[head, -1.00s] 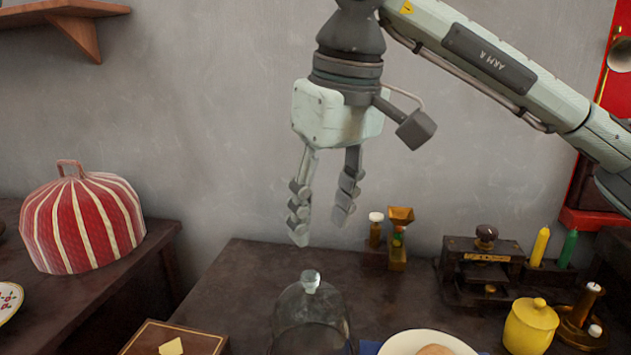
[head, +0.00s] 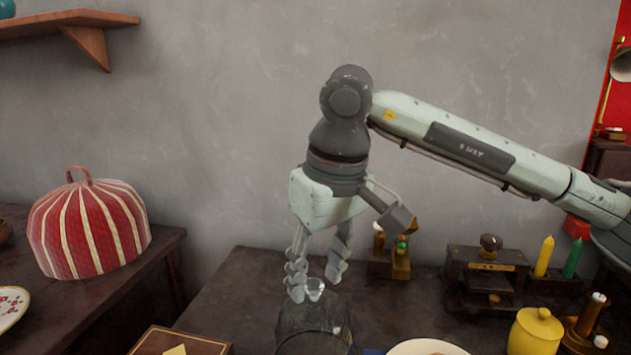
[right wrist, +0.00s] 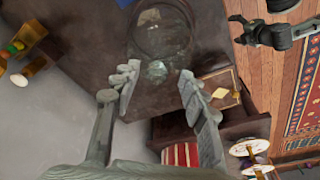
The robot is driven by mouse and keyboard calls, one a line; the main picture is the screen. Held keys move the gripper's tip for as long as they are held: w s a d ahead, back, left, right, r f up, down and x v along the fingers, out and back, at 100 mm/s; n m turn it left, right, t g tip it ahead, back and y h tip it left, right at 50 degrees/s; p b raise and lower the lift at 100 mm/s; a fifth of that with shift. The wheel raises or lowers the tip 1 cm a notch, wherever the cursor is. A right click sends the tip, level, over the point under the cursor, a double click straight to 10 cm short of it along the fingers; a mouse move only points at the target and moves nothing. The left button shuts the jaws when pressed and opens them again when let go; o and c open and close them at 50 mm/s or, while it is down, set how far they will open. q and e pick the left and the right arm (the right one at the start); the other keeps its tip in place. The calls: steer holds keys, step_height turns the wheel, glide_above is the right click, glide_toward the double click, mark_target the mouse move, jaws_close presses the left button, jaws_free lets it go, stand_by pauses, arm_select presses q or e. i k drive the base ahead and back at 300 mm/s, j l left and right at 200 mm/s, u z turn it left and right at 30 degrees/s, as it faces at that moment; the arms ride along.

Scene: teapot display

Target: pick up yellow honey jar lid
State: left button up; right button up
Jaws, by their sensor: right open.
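The yellow honey jar (head: 533,338) stands at the lower right of the head view, its lower part cut off by the frame edge. Its yellow lid (head: 541,316), with a small round knob, sits on top. My right gripper (head: 315,288) is open and empty, pointing down, well to the left of the jar. Its fingers are around or just above the clear knob of a glass dome (head: 312,325). In the right wrist view the dome (right wrist: 162,30) and its knob show ahead, between the open fingertips (right wrist: 158,73). The jar is not seen there. A dark arm end, probably my left gripper (right wrist: 243,30), shows small.
A candle stand (head: 590,320) is close right of the jar. A dark wooden box (head: 485,275) stands behind it, and a white plate (head: 425,347) is to its left. A striped cosy (head: 88,230) is far left.

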mark_target(539, 323)
steer(key=k+l, duration=0.15)
steer(key=k, duration=0.35)
steer(key=k+l, duration=0.15)
steer(key=k, duration=0.3)
steer(key=k+l, duration=0.15)
steer(key=k, duration=0.35)
